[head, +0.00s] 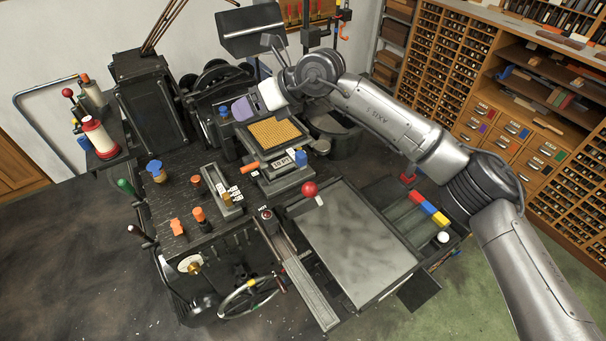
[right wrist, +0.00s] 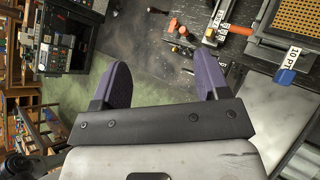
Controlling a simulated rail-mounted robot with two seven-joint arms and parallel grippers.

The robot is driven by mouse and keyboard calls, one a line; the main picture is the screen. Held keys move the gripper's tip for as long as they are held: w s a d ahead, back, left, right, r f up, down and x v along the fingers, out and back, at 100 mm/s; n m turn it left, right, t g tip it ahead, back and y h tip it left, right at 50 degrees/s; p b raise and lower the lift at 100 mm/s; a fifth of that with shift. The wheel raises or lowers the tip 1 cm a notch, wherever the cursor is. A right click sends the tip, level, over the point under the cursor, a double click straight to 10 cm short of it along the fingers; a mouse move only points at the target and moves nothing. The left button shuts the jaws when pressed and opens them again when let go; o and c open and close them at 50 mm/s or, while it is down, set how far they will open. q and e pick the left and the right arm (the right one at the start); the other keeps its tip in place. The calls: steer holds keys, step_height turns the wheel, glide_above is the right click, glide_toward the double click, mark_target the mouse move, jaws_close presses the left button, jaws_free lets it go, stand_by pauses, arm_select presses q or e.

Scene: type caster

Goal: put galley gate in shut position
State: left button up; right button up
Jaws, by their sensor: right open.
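I cannot single out the galley gate for certain. A red ball knob (head: 309,188) with a short pale stem stands at the upper left corner of a wide flat metal plate (head: 355,240). A long narrow metal channel (head: 308,285) runs along the plate's left side. Whether a gate there is open or shut I cannot tell. My right gripper (head: 243,108) is above the back of the machine, beyond the red knob and well apart from it. In the right wrist view its two purple fingers (right wrist: 163,82) are spread with nothing between them. My left gripper is not in view.
A block marked "10 PT" (head: 283,163) with a blue knob (head: 300,158) sits below a yellow perforated grid (head: 273,133). Red, yellow and blue blocks (head: 428,208) lie right of the plate. A spoked handwheel (head: 248,298) stands at the front. Drawer cabinets (head: 500,130) line the right.

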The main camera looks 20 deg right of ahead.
steer(key=s+d+f+g+h, duration=0.2)
steer(key=d+f+h, duration=0.2)
steer(key=d+f, duration=0.1)
steer(key=g+h, duration=0.4)
steer(key=h, duration=0.1)
glide_toward(310, 184)
steer(key=shift+m, duration=0.4)
steer(key=f+p, duration=0.1)
steer(key=f, duration=0.5)
steer(key=f+p, duration=0.1)
steer(key=f, duration=0.2)
steer(key=shift+s+a+f+p, duration=0.15)
steer(key=shift+a+f+p, duration=0.1)
steer(key=shift+f+p, duration=0.1)
steer(key=shift+f, duration=0.65)
steer(key=shift+c, duration=0.4)
